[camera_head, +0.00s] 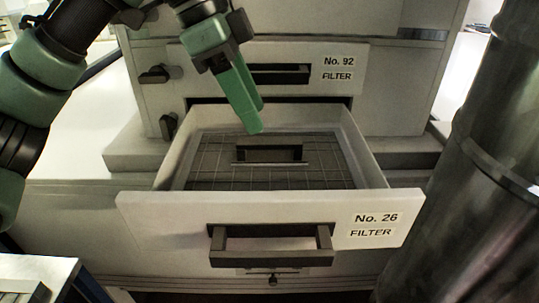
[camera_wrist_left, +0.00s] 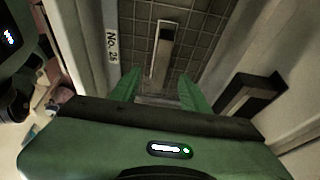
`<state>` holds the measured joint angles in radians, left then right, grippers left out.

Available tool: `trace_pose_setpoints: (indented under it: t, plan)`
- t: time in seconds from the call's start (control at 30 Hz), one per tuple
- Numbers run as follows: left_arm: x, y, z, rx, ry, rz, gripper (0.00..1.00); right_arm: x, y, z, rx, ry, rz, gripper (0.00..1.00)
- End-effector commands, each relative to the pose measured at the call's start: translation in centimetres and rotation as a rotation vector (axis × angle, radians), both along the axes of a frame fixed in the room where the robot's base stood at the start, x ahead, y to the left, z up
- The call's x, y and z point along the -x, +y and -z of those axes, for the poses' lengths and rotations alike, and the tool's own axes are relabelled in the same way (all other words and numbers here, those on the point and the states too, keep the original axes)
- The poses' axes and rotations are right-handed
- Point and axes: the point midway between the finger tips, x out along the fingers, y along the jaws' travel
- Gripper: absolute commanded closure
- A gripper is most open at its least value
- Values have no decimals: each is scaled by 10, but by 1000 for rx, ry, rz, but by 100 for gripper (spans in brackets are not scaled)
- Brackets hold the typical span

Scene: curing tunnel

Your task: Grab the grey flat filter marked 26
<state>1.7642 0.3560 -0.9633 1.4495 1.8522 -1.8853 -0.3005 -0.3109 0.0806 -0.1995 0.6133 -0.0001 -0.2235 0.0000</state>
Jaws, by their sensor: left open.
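The grey flat filter (camera_head: 205,165) lies in the pulled-out drawer marked No. 26 (camera_head: 160,210). Its top has a grid of lines and a dark raised handle (camera_head: 268,153) in the middle. My left gripper (camera_head: 256,119) is open and empty above the drawer, at its back part, with its fingers pointing down. In the left wrist view the filter (camera_wrist_left: 197,20) shows beyond the two green fingers (camera_wrist_left: 160,90), with its handle (camera_wrist_left: 164,48) ahead of the gap between them. The fingers appear apart from the handle. My right gripper is not in view.
The shut drawer marked No. 92 (camera_head: 350,60) is just behind and above the open one; its dark handle (camera_head: 282,74) is close to my left gripper. The open drawer's front handle (camera_head: 270,258) sticks out. Two dark knobs (camera_head: 155,74) are on the cabinet's left.

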Motion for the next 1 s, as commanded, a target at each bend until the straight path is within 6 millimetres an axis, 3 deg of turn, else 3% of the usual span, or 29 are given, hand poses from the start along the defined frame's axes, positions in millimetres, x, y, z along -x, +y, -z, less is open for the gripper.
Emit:
trace_pose_setpoints:
  t: [0.17,0.4,0.67,0.83,1.0]
  plan:
    - [2,-9,17,-2,3,1,55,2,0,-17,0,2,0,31]
    - [2,-21,47,1,2,0,55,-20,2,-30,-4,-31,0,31]
    - [2,-23,52,2,0,-1,55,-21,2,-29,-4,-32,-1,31]
    - [2,-23,51,2,0,-1,100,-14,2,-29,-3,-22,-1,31]
    - [2,-23,51,2,0,-1,100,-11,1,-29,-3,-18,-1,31]
